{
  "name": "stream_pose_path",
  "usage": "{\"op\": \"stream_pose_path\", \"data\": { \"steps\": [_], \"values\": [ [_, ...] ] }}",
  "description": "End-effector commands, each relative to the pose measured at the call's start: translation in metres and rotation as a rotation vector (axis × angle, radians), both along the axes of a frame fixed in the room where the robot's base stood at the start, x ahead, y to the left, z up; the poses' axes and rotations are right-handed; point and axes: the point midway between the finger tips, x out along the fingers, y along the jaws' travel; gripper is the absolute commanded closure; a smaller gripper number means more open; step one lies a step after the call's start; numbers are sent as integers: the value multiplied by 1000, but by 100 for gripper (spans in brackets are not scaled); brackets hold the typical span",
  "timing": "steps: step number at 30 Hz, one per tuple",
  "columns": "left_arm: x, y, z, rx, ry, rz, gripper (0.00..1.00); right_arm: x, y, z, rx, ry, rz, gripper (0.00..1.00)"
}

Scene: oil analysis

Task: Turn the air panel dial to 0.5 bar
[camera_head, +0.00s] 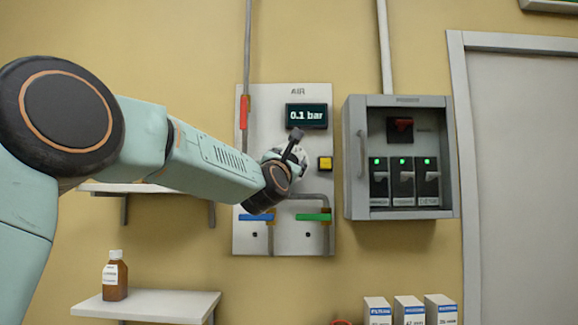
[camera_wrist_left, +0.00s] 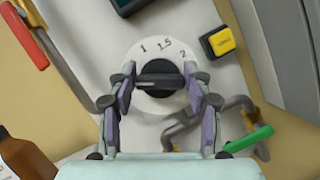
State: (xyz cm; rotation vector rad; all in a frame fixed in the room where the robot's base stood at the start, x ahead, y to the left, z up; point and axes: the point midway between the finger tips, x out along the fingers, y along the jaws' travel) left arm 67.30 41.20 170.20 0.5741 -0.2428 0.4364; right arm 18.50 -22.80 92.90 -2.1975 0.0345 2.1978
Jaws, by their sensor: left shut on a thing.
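The air panel (camera_head: 312,240) is a pale board on the yellow wall. Its display (camera_head: 306,116) reads 0.1 bar. The dial (camera_wrist_left: 160,85) has a black knob on a white face; the marks 1, 1.5 and 2 show in the left wrist view, and the lower marks are hidden. My left gripper (camera_wrist_left: 160,92) has its fingers on either side of the black knob and is shut on it. In the head view the left gripper (camera_head: 292,150) covers most of the dial. My right gripper is not in view.
A yellow button (camera_head: 325,163) sits right of the dial. Red (camera_head: 244,112), blue (camera_head: 256,217) and green (camera_head: 313,217) valve handles surround it. A grey switch box (camera_head: 398,157) hangs to the right. A brown bottle (camera_head: 115,276) stands on the lower left shelf (camera_head: 150,303).

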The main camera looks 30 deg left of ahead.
Motion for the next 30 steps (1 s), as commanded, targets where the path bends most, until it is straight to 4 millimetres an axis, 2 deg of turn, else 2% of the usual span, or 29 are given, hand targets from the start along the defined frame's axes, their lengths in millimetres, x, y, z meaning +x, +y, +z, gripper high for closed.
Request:
{"op": "stream_pose_path", "data": {
  "steps": [1, 4, 15, 30],
  "values": [
    [1, 1, -6, 27, 24, -1, 81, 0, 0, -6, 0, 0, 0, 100],
    [1, 1, -6, 92, 64, -1, 81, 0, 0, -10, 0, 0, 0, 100],
    [1, 0, -6, 298, 194, -3, 81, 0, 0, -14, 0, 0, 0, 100],
    [2, 0, -7, 384, 249, -4, 81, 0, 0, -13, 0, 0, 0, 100]
  ]
}}
